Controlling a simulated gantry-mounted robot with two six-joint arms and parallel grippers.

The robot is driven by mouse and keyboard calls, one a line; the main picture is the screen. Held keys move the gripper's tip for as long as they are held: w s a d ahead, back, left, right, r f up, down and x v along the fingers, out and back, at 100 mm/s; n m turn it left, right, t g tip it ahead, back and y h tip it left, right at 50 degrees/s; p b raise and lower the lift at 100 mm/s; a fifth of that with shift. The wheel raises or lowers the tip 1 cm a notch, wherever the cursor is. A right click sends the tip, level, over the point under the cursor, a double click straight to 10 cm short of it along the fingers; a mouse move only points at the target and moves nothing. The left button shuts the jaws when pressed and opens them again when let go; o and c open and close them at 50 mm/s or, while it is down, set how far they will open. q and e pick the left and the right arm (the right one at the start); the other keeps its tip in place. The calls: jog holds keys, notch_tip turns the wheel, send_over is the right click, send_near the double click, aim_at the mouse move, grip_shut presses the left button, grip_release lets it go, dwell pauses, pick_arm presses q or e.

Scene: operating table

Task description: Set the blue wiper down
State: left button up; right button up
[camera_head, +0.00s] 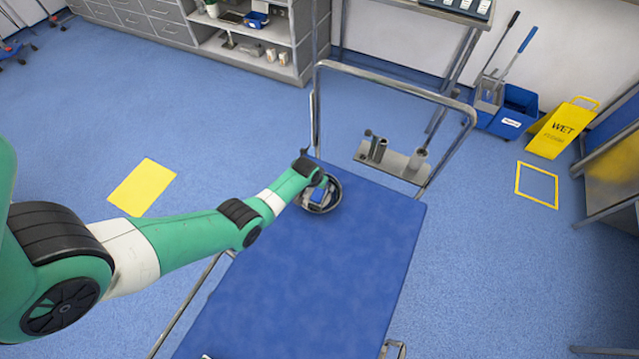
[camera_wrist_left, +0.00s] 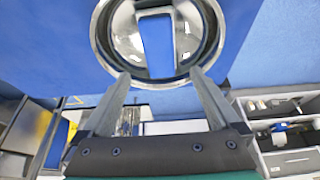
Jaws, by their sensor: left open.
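The blue wiper (camera_wrist_left: 156,46) is a flat blue strip with a pale edge, lying inside a round shiny steel bowl (camera_wrist_left: 103,42). In the head view the wiper (camera_head: 317,195) shows as a small blue patch in the bowl (camera_head: 337,200), at the far end of the blue operating table (camera_head: 310,270). My left gripper (camera_wrist_left: 160,77) is open, its two fingertips apart by the bowl's near rim in the wrist view. In the head view the wrist partly covers the bowl. My right gripper is not in view.
A metal frame (camera_head: 395,83) rises at the table's far end, with a bracket (camera_head: 398,160) holding metal cylinders. The table surface nearer the camera is mostly clear. A mop bucket (camera_head: 508,115) and a yellow wet-floor sign (camera_head: 562,128) stand at the back right.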

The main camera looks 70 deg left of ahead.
aim_at(320, 191)
pick_arm(q)
notch_tip(320, 191, up, 4)
jog(key=p, duration=0.2)
jog(key=shift+p, duration=0.3)
jog(key=shift+f, duration=0.2)
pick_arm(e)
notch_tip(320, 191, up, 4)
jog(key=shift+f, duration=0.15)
